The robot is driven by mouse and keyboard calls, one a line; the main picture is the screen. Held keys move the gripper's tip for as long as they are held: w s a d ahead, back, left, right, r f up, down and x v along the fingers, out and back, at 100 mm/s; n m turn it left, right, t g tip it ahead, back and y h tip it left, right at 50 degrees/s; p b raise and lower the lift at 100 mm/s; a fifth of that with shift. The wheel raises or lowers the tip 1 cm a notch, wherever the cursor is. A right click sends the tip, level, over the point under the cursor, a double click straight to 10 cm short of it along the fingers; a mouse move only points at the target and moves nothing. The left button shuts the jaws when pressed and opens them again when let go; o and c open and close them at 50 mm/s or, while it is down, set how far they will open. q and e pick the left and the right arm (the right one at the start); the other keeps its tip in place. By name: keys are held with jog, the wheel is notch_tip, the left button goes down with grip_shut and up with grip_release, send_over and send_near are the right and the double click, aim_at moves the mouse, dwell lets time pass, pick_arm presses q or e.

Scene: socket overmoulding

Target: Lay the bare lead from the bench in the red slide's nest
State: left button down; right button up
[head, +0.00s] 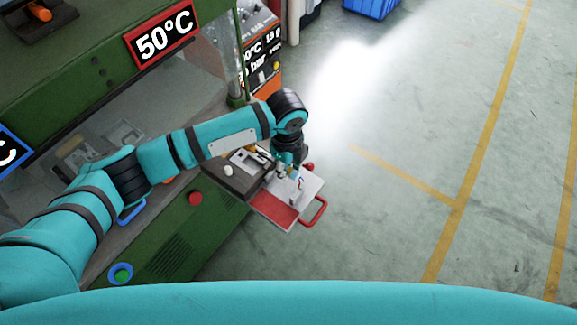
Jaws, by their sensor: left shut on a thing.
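The red slide (272,209) sticks out from the front of the green machine, with a pale plate on its far part and a red handle at its outer right edge. My left gripper (284,175) points down over the pale plate. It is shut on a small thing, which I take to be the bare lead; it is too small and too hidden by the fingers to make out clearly. I cannot tell whether it touches the nest, which is also partly hidden. My right gripper is out of view.
The green machine (170,245) fills the left, with a red button (195,198) and a blue-ringed green button (121,273) on its front. A grey block with a pale knob (228,171) stands beside the slide. The floor (390,230) to the right is clear. A blue crate (371,8) stands far back.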

pick_arm(q)
jog(key=shift+w, duration=0.1)
jog(key=shift+d+p, duration=0.1)
jog(key=shift+p, duration=0.25)
jog(key=shift+f+b, duration=0.3)
jog(key=shift+f, duration=0.1)
jog(key=shift+f+b, duration=0.5)
jog(key=shift+f, duration=0.35)
jog(key=shift+f+b, duration=1)
jog(key=shift+f, duration=0.8)
jog(key=shift+f+b, duration=0.5)
jog(key=shift+f, duration=0.7)
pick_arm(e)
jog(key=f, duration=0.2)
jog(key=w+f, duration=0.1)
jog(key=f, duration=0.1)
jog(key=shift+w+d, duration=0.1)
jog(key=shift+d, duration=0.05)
